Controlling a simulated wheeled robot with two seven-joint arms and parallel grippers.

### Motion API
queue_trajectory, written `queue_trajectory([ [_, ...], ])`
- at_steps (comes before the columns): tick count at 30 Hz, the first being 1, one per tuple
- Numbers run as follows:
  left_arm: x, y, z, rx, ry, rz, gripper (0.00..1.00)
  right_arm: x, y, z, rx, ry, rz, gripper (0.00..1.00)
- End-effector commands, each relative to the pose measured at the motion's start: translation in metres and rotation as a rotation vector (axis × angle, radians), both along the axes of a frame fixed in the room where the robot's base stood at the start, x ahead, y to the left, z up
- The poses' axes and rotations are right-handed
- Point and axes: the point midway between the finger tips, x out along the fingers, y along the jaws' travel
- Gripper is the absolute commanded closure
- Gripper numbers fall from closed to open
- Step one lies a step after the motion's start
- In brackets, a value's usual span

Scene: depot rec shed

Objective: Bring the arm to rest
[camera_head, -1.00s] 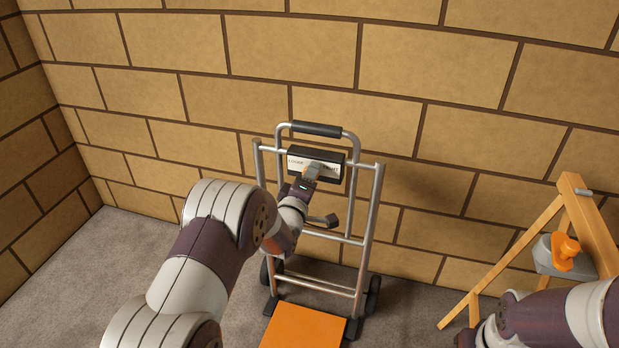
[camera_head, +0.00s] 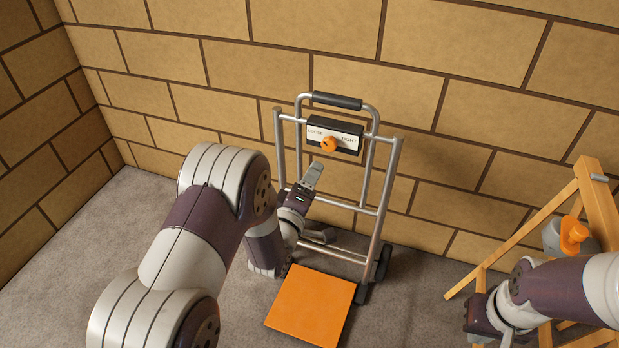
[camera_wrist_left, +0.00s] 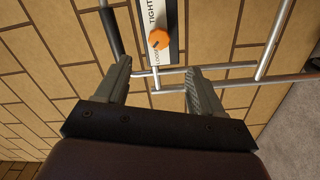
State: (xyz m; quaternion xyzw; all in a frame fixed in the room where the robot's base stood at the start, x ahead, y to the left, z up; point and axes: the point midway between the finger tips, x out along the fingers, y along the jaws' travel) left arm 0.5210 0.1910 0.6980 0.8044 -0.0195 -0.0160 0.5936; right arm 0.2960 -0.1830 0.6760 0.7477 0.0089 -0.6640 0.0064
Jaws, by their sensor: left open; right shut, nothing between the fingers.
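My left gripper (camera_head: 312,175) is open and empty in front of the hand truck, just below its control box. In the left wrist view the left gripper (camera_wrist_left: 158,88) shows its two fingers apart. The orange knob (camera_head: 328,144) sits on a dark box with a white plate (camera_head: 347,137) marked LOOSE and TIGHT. The knob also shows in the left wrist view (camera_wrist_left: 159,40), ahead of the fingers and clear of them. My right arm (camera_head: 560,290) is at the lower right, and its fingertips are not clearly visible.
The hand truck (camera_head: 388,195) has a grey tubular frame and an orange toe plate (camera_head: 310,304). It stands before a block wall (camera_head: 440,110). A wooden stand (camera_head: 600,200) with a grey container (camera_head: 556,236) and an orange item (camera_head: 574,234) is at right. Grey floor at left is bare.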

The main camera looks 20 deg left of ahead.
Motion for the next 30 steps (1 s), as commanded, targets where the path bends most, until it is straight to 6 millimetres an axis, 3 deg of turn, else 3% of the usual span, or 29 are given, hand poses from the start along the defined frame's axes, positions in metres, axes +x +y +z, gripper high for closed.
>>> queue_trajectory([
  [15,-0.002,0.000,-0.002,0.029,0.005,0.000,0.32,0.000,0.000,0.000,0.000,0.000,0.000,1.00],
  [17,-0.003,0.001,-0.019,0.125,0.083,-0.003,0.32,0.000,0.000,0.000,0.000,0.000,0.000,1.00],
  [18,-0.009,0.002,-0.041,0.210,0.185,-0.013,0.32,0.000,0.000,0.000,0.000,0.000,0.000,1.00],
  [21,-0.042,0.006,-0.093,0.494,0.536,-0.112,0.32,0.000,0.000,0.000,0.000,0.000,0.000,1.00],
  [23,-0.070,0.007,-0.107,0.654,0.733,-0.225,0.32,0.000,0.000,0.000,0.000,0.000,0.000,1.00],
  [26,-0.122,0.007,-0.109,0.842,0.981,-0.446,0.32,0.000,0.000,0.000,0.000,0.000,0.000,1.00],
  [30,-0.193,0.003,-0.084,0.987,1.196,-0.759,0.32,0.000,0.000,0.000,0.000,0.000,0.000,1.00],
])
